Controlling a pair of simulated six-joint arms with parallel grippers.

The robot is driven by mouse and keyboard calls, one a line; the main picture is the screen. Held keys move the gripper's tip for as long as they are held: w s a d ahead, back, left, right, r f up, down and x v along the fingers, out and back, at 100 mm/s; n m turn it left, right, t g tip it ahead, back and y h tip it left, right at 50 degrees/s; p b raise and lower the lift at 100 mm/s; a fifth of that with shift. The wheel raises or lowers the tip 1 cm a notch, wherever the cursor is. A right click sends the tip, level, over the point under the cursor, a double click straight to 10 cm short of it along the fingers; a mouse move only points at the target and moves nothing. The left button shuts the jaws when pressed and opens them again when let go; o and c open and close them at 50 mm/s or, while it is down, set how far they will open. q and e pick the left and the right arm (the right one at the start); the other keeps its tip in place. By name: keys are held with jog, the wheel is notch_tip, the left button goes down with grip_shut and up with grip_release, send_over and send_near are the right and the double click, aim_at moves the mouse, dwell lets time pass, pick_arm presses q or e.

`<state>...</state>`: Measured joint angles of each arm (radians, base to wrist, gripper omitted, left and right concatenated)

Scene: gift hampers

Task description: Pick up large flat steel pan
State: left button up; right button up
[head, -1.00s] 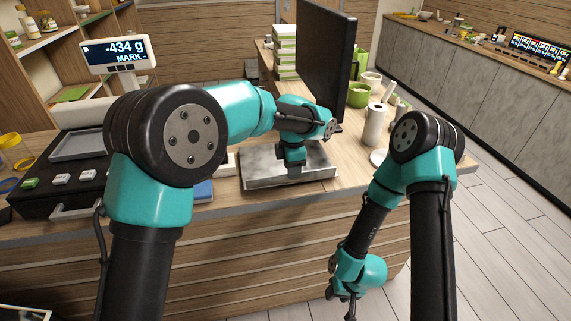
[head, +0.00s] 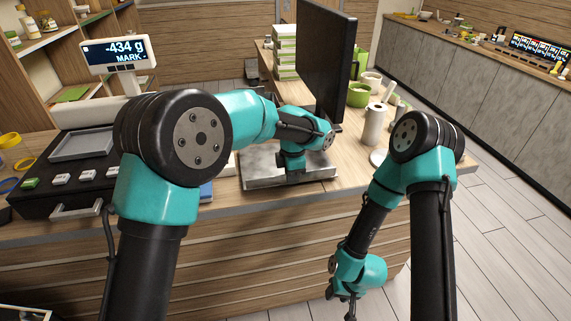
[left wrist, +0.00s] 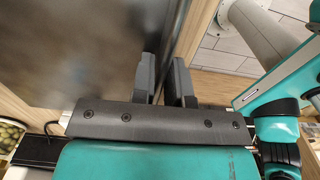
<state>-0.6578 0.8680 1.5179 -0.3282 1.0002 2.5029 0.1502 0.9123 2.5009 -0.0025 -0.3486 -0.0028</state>
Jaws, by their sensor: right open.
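The large flat steel pan (head: 262,164) is a wide grey metal slab on the counter, seen in the head view behind my left arm. In the left wrist view its broad dull surface (left wrist: 75,50) fills the upper left. My left gripper (head: 291,179) is down at the pan's front side. In the left wrist view its two fingers (left wrist: 166,83) are a little apart, with the pan's edge running down towards the gap between them. Whether they press on the rim is unclear. My right gripper (head: 347,302) hangs low in front of the counter, open and empty.
A scale display (head: 115,53) reads -434 g. A dark monitor (head: 326,60) stands behind the pan. A paper roll (head: 374,124) and green cups (head: 358,95) are to the right. A black cash drawer (head: 70,180) is on the left.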

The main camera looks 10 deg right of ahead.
pick_arm(q)
grip_shut()
jog(key=shift+r, duration=0.1)
jog(key=shift+r, duration=1.55)
jog(key=shift+s+r, duration=0.25)
jog(key=s+a+r, duration=0.1)
jog(key=s+a, duration=0.2)
jog(key=s, duration=1.2)
jog(key=shift+r, duration=0.15)
